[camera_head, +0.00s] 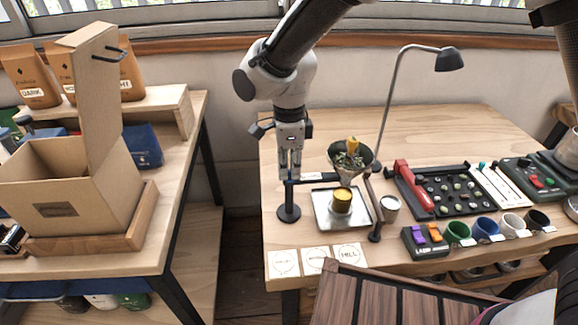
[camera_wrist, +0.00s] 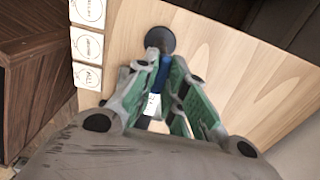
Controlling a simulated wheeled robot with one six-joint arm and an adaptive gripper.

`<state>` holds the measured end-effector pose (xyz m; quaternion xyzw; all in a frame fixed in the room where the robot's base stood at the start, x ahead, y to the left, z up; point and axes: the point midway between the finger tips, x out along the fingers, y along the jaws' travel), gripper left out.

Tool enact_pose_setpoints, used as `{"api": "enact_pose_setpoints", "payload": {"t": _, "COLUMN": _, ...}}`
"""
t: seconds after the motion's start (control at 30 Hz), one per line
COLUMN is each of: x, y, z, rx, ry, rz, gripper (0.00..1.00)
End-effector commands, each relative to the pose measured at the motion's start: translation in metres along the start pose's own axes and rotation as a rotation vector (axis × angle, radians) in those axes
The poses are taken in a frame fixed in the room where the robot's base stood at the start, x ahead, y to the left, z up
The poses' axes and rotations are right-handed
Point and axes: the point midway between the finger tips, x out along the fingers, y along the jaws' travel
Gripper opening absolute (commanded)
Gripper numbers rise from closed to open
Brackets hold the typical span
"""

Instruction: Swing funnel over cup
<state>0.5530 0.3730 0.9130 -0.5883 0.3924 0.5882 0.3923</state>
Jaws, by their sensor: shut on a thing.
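My gripper (camera_head: 290,170) points down at the left of the table, shut on the blue upper part of a slim post with a round black base (camera_head: 289,213). In the wrist view the green fingers close around the blue part (camera_wrist: 163,72). A dark funnel (camera_head: 368,154) holds greenish beans and a yellow object. A dark horizontal bar (camera_head: 318,180) runs from the post toward it. A yellow cup (camera_head: 342,202) stands on a square metal tray (camera_head: 326,220). The funnel appears above and slightly right of this cup; exact alignment is unclear. A white cup (camera_head: 390,208) stands right of the tray.
A second dark post (camera_head: 375,236) stands beside the white cup. A desk lamp (camera_head: 448,60), a black bean board (camera_head: 445,190) and several coloured cups (camera_head: 488,228) are to the right. White cards (camera_head: 284,262) lie along the front edge. A cardboard box (camera_head: 60,195) sits on the left table.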

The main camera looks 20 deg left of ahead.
Motion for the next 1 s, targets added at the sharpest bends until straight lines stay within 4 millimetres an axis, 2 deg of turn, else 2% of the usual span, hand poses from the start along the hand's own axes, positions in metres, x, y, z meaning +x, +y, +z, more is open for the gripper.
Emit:
{"api": "enact_pose_setpoints", "payload": {"t": 0.43, "x": -0.001, "y": -0.001, "z": -0.001, "rx": 0.015, "ry": -0.001, "rz": -0.001, "gripper": 0.0}}
{"api": "enact_pose_setpoints", "payload": {"t": 0.47, "x": -0.001, "y": -0.001, "z": -0.001, "rx": 0.015, "ry": -0.001, "rz": -0.001, "gripper": 0.16}}
{"api": "enact_pose_setpoints", "payload": {"t": 0.57, "x": -0.001, "y": -0.001, "z": 0.0, "rx": 0.014, "ry": -0.001, "rz": -0.001, "gripper": 0.34}}
{"api": "enact_pose_setpoints", "payload": {"t": 0.87, "x": -0.001, "y": 0.0, "z": 0.0, "rx": 0.012, "ry": -0.001, "rz": 0.0, "gripper": 0.34}}
{"api": "enact_pose_setpoints", "payload": {"t": 1.0, "x": -0.013, "y": -0.001, "z": 0.0, "rx": 0.012, "ry": -0.002, "rz": -0.002, "gripper": 0.34}}
